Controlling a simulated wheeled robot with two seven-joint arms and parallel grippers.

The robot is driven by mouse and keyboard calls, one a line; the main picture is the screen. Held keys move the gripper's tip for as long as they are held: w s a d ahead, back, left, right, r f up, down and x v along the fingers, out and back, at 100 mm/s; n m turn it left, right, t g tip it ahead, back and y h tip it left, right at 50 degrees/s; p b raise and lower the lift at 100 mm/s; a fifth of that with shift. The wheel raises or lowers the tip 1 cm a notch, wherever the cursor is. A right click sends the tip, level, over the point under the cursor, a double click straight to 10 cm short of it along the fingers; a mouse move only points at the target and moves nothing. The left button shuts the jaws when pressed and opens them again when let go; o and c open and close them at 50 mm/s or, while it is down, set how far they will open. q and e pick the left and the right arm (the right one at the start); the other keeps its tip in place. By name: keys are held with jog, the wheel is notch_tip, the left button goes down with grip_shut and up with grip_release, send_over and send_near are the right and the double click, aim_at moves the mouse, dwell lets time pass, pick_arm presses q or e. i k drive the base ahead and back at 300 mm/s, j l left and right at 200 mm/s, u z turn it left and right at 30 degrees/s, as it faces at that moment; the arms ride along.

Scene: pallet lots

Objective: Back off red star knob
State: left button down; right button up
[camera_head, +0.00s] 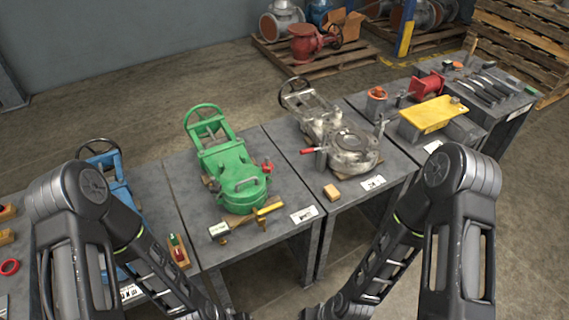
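A small red knob (267,165) sits on the right side of a green valve body (238,175), which stands on a grey table. It is too small to make out a star shape. A round orange-red knob (377,92) tops a grey part on the table further right. I cannot tell which of them is the star knob. My two arms reach down from the left and right to the bottom centre, in front of the tables. Their grippers are below the picture's edge, away from both knobs.
A yellow-handled part (268,209) lies in front of the green valve. A grey valve (350,150) with a red handle (307,151) stands on the middle table, a yellow plate (433,114) further right. A blue valve (120,190) is partly behind my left arm. Pallets (525,35) stand behind.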

aim_at(265, 169)
jog(key=i+l+z, duration=0.1)
jog(key=z, duration=0.25)
jog(key=i+z, duration=0.65)
jog(key=k+j, duration=0.05)
jog(key=k, duration=0.05)
